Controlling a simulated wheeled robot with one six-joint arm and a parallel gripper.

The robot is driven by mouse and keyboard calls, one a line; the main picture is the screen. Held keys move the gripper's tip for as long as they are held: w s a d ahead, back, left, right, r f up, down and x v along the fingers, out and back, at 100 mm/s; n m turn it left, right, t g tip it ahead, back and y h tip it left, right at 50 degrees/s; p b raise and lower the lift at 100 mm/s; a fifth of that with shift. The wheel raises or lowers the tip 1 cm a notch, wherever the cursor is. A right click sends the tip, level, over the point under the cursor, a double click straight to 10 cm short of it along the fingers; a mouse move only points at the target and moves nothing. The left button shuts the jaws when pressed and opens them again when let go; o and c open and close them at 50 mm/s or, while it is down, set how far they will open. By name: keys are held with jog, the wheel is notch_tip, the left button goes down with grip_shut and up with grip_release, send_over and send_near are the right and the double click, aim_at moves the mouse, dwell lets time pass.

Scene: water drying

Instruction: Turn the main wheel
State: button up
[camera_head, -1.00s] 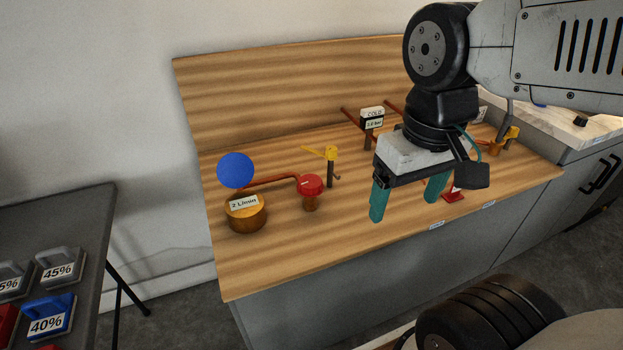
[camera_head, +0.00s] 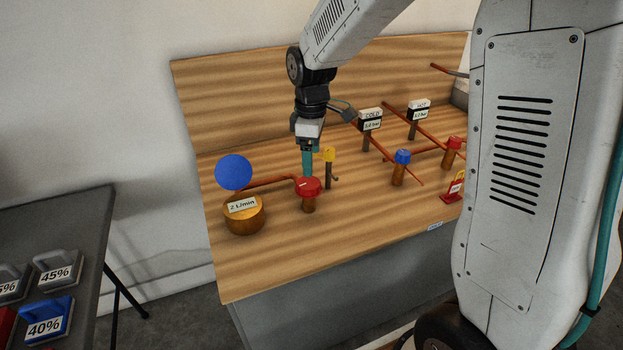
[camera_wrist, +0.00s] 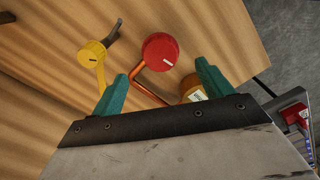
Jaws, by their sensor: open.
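A round red wheel (camera_head: 310,187) with a white mark stands on a short copper post on the wooden counter, joined to a copper pipe. My gripper (camera_head: 308,163) points down just behind and above it in the head view. In the wrist view the red wheel (camera_wrist: 160,50) lies ahead of the gap between my teal fingertips (camera_wrist: 163,75). The fingers are apart and nothing is held. Whether a finger touches the wheel cannot be told. A yellow valve (camera_head: 328,155) stands close on the right in the head view; it also shows in the wrist view (camera_wrist: 91,54).
To the right are a blue knob (camera_head: 403,157), another red knob (camera_head: 453,143) and labelled COLD (camera_head: 371,115) and hot posts.

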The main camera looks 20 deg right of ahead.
aim_at(311, 183)
jog(key=shift+w+f+n, duration=0.1)
jog(key=shift+f+n, duration=0.2)
jog(key=shift+n, duration=0.1)
notch_tip(311, 183, down, 7)
jog(key=shift+f, duration=0.2)
jog(key=c, duration=1)
jog(key=shift+m, duration=0.3)
